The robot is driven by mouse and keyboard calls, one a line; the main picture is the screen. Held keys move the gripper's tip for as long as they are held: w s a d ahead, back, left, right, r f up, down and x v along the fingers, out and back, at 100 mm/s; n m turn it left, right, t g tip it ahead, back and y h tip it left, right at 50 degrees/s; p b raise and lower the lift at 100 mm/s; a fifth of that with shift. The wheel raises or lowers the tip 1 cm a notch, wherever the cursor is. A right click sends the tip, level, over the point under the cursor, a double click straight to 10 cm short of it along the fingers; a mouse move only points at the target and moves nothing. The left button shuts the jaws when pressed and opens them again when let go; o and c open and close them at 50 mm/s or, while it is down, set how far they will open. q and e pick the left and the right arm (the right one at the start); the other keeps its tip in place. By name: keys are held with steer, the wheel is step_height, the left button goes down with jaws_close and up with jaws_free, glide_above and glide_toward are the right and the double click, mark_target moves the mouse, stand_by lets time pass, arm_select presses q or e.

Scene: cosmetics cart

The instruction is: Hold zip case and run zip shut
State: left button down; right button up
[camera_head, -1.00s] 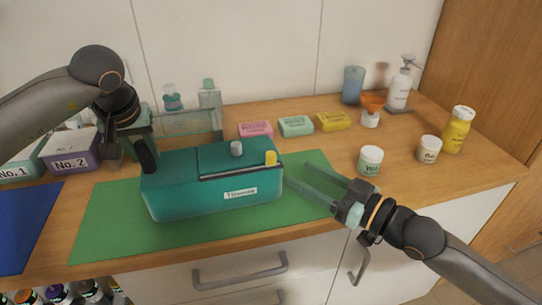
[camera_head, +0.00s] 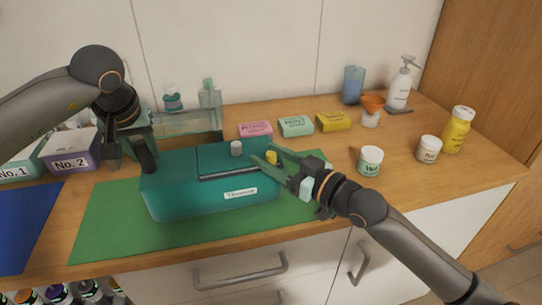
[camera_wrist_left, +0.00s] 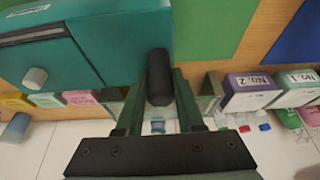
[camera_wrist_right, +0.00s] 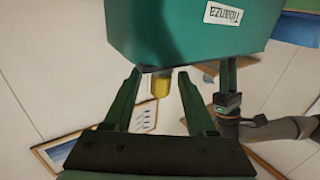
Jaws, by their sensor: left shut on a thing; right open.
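The teal zip case (camera_head: 190,205) sits on the green mat, with a white label on its front. A dark zip track (camera_head: 230,173) runs along its top, with a yellow pull (camera_head: 271,157) at the right end. A grey knob (camera_head: 236,148) stands on the lid. My left gripper (camera_head: 145,150) is shut on the black handle (camera_wrist_left: 159,78) at the case's left end. My right gripper (camera_head: 265,156) is open at the case's right end, its fingers either side of the yellow pull, which also shows in the right wrist view (camera_wrist_right: 160,86). I cannot tell whether they touch it.
Pink (camera_head: 255,129), mint (camera_head: 296,126) and yellow (camera_head: 333,121) soap boxes lie behind the case. A white jar (camera_head: 370,161) stands right of the mat (camera_head: 110,228). A purple box (camera_head: 71,155) stands at the left. The mat's front strip is clear.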

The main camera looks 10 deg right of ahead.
steer(key=shift+c, duration=0.2)
jaws_close()
stand_by(1.1)
